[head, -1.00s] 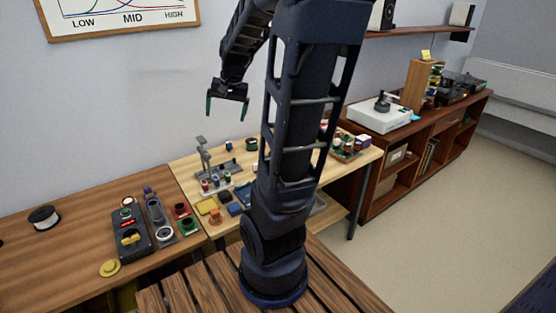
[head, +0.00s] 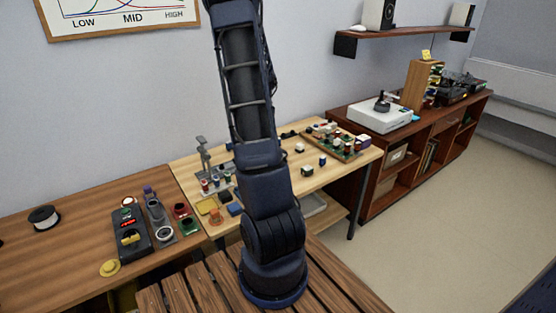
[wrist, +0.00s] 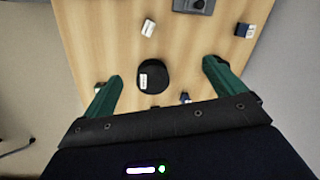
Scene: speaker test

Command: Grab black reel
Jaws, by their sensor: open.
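A round black object with a white label, which looks like the black reel (wrist: 153,77), lies on the light wooden table. In the wrist view it shows between the two green fingers of my gripper (wrist: 161,72). The fingers are wide apart and empty, above the table, with the reel apart from them. In the head view my gripper is not visible, and I cannot single out this reel behind my arm.
Near the reel are a small white block (wrist: 148,28), a dark blue and white box (wrist: 243,30), a grey device (wrist: 194,5) and a small blue item (wrist: 185,97). A stand (head: 203,160) and a parts tray (head: 335,142) occupy the light table (head: 283,183).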

